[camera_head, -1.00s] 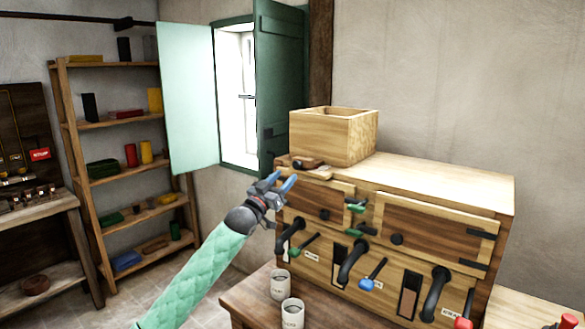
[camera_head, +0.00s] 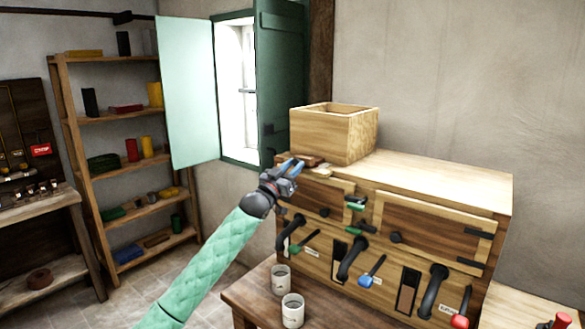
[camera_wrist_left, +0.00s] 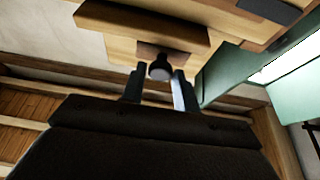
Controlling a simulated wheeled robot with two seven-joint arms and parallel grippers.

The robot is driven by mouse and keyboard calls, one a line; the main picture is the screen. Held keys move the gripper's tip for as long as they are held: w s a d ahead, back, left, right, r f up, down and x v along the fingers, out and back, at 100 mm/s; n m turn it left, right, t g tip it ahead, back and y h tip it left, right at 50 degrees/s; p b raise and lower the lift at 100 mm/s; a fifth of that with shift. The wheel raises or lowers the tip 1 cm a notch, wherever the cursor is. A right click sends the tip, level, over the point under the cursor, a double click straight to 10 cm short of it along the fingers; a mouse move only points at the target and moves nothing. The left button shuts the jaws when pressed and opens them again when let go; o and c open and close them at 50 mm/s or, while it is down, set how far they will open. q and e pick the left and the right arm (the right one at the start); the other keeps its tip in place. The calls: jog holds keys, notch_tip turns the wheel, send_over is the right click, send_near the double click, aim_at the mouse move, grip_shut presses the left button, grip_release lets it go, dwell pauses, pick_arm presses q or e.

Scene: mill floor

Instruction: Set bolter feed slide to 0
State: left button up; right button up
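The bolter is a wooden chest (camera_head: 445,187) with an open wooden hopper box (camera_head: 335,137) on top. A small dark brown wooden piece (camera_head: 312,160), which looks like the feed slide, sits at the top left edge beneath the hopper. My left gripper (camera_head: 294,165) is at its left end. In the left wrist view a dark round knob (camera_wrist_left: 160,67) on a small board shows between the tips of my left gripper (camera_wrist_left: 158,88). The fingers stand apart on either side of the knob; firm contact cannot be told. No scale reading is legible. My right gripper is not in view.
The chest front has black curved spouts (camera_head: 435,290), a blue-handled lever (camera_head: 366,281), a red-handled one (camera_head: 459,321) and green handles. Two labelled cups (camera_head: 292,311) stand on the bench below. A green shutter (camera_head: 281,80) and shelf (camera_head: 135,164) are behind.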

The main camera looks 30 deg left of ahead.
pick_arm(q)
grip_shut()
jog(key=shift+w, duration=0.6)
jog(key=shift+w+d, duration=0.1)
jog(key=shift+w, duration=0.95)
jog(key=shift+o, duration=2.4)
grip_release()
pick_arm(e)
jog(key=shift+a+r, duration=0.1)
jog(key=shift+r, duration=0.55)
pick_arm(q)
jog(key=shift+s+b, duration=0.1)
jog(key=shift+b, duration=0.2)
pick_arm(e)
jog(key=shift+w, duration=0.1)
